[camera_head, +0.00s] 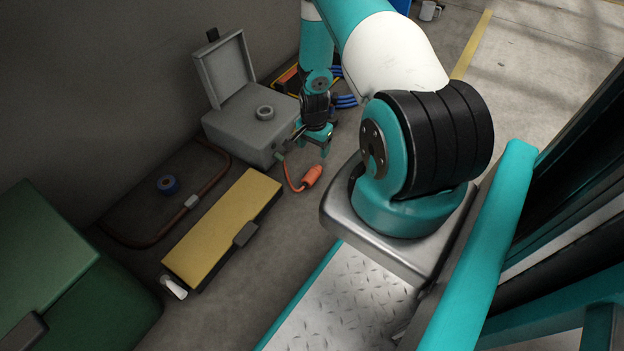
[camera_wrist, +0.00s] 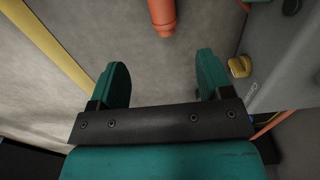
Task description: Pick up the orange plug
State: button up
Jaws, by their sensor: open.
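The orange plug (camera_head: 313,175) lies on the concrete floor in front of the grey box (camera_head: 245,127). Its orange cord runs back to a green fitting on the box's side. My gripper (camera_head: 314,150) points down just behind the plug and beside the box's right corner. In the wrist view the plug (camera_wrist: 162,14) shows at the top edge, partly cut off, beyond the two teal fingers. The gripper (camera_wrist: 163,70) is open, with bare floor between its fingers.
The grey box has its lid raised and a grey ring (camera_head: 265,113) on top. The floor right of the plug is partly clear.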

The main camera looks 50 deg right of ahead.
aim_at(312, 172)
notch_tip(312, 172, down, 9)
jog(key=b, duration=0.4)
jog(key=f+b, duration=0.5)
jog(key=shift+w+a, duration=0.15)
jog(key=shift+w, duration=0.1)
jog(key=c, duration=1.1)
jog(key=shift+o, duration=0.2)
jog(key=shift+r, duration=0.2)
